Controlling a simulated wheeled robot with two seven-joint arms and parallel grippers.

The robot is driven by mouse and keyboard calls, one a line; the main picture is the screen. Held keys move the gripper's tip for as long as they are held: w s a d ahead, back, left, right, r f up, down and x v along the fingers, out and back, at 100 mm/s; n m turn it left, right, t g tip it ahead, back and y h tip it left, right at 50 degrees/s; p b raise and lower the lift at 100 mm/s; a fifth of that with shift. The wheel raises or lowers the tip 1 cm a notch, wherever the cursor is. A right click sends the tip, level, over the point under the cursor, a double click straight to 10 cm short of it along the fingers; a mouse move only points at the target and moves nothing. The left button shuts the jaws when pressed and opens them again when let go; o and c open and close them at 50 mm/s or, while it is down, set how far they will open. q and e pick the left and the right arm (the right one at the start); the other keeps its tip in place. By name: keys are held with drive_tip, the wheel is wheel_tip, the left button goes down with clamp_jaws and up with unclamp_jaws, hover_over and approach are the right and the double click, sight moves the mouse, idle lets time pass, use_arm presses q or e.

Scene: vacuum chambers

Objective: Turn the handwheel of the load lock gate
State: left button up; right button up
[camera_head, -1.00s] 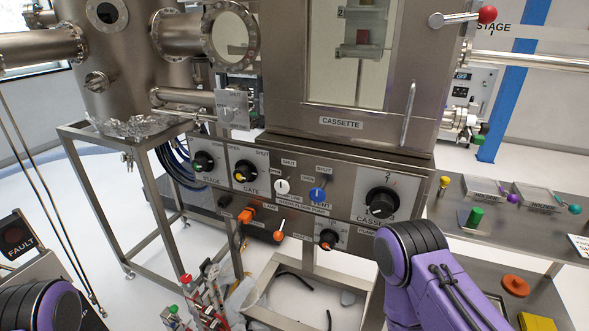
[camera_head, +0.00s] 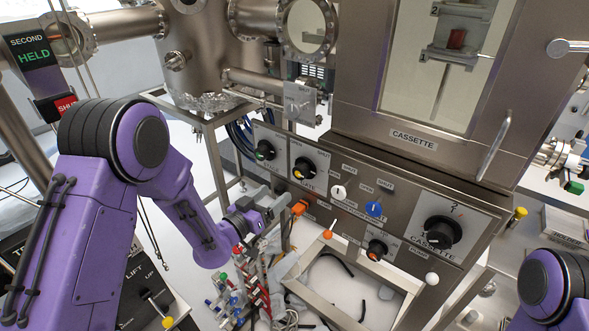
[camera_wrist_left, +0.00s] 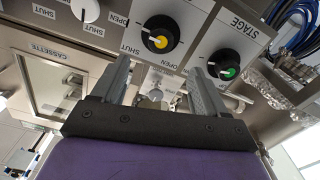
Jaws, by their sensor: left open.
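The gate handwheel (camera_head: 303,168) is a black round knob with a yellow centre on the steel control panel, on a white OPEN/SHUT plate. In the left wrist view the gate handwheel (camera_wrist_left: 159,38) lies just beyond and between my fingertips. My left gripper (camera_head: 273,202) is open, below and left of the knob in the head view, and its fingers point at the panel. My right gripper is out of the picture.
The green-centred stage knob (camera_head: 265,150) is left of the gate knob. An orange handle (camera_head: 299,207) sits just below it, close to my fingers. White, blue and cassette (camera_head: 439,233) knobs lie to the right. Coloured valves (camera_head: 230,295) stand below my left gripper.

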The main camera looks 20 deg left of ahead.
sight(298, 175)
use_arm(q)
drive_tip(key=p+x, duration=0.3)
drive_tip(key=x, duration=0.6)
drive_tip(key=shift+w+f, duration=0.1)
drive_tip(key=shift+w, duration=0.15)
drive_tip(key=shift+w+d, duration=0.15)
drive_tip(key=shift+w, duration=0.2)
drive_tip(key=shift+f, duration=0.1)
